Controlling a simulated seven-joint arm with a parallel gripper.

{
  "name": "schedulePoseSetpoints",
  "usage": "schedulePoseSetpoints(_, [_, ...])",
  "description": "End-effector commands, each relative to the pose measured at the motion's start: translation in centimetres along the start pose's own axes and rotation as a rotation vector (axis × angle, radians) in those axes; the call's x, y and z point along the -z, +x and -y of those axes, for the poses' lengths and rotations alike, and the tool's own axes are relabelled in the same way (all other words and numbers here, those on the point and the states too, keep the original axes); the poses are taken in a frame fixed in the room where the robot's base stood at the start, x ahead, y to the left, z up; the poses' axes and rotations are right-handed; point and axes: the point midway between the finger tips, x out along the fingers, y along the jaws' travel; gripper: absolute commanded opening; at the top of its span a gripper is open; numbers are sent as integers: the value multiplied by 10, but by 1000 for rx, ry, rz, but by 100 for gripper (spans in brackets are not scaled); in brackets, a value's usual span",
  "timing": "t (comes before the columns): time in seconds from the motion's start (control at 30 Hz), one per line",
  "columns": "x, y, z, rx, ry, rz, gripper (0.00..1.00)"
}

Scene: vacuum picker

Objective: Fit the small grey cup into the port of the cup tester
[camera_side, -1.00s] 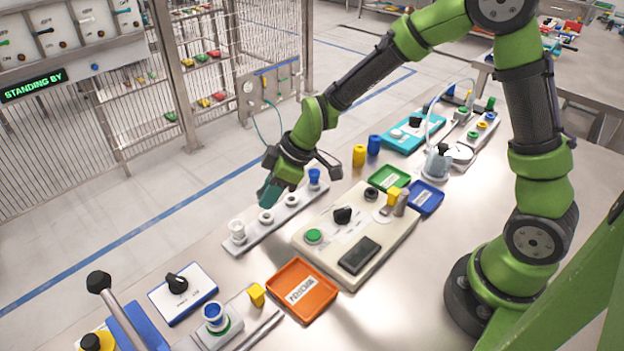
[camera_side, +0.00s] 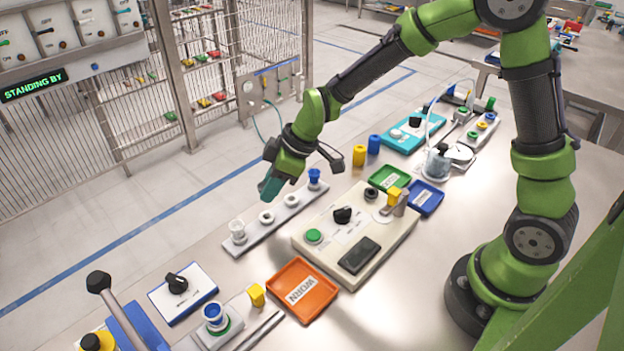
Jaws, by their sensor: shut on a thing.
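My gripper (camera_side: 270,189), with teal fingers, is shut above the long pale rack (camera_side: 254,236). The small grey cup is not clearly seen; what the fingers hold is hidden or too small to make out. The rack has a whitish cup (camera_side: 237,230) at its near end, two pale ring seats (camera_side: 266,217) in the middle and a blue cup (camera_side: 314,177) at its far end. The beige box, seemingly the cup tester (camera_side: 325,255), stands right of the rack, with a green button, black knob, dark screen and dark round ring (camera_side: 371,194), perhaps the port. My gripper is apart from it.
An orange tray (camera_side: 276,293) lies in front of the tester. Green (camera_side: 389,167) and blue (camera_side: 437,199) trays lie behind it. A yellow piece (camera_side: 393,196) and a grey post stand at its far right. Yellow (camera_side: 359,156) and blue (camera_side: 374,144) cylinders stand behind the rack.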

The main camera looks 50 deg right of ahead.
Motion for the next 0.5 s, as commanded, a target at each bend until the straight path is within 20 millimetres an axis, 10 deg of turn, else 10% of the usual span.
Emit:
schedulePoseSetpoints(0.17, [-16, -28, -45, -58, 98, -3, 0])
schedulePoseSetpoints(0.5, [-129, -126, -99, -115, 212, -2, 0])
